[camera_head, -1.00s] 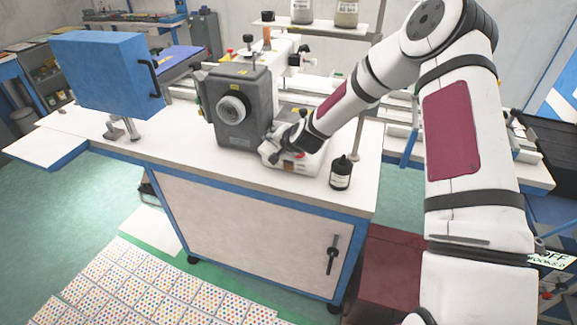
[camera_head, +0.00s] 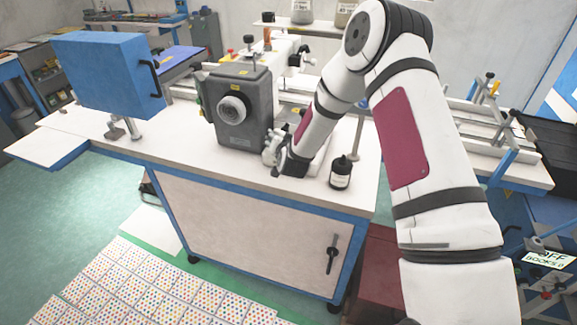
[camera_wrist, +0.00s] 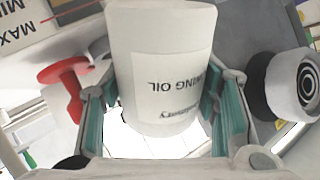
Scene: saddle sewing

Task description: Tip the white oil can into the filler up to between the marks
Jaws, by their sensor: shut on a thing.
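The white oil can (camera_wrist: 160,60) fills the middle of the wrist view, its "SEWING OIL" label upside down. My gripper (camera_wrist: 157,108) is shut on it, with a teal-padded finger on each side. In the head view my gripper (camera_head: 279,160) is low over the table, beside the front of the grey machine (camera_head: 240,108), and the can cannot be made out there. A panel with MAX and MIN marks (camera_wrist: 22,32) and red lines is at the wrist view's upper left. The filler opening and the oil level cannot be made out.
A dark bottle with a white label (camera_head: 341,172) stands right of my gripper on the white table (camera_head: 190,150). A red knob-like part (camera_wrist: 66,84) is left of the can. A round black-and-white wheel (camera_wrist: 290,86) is at its right. A blue box (camera_head: 105,75) stands at left.

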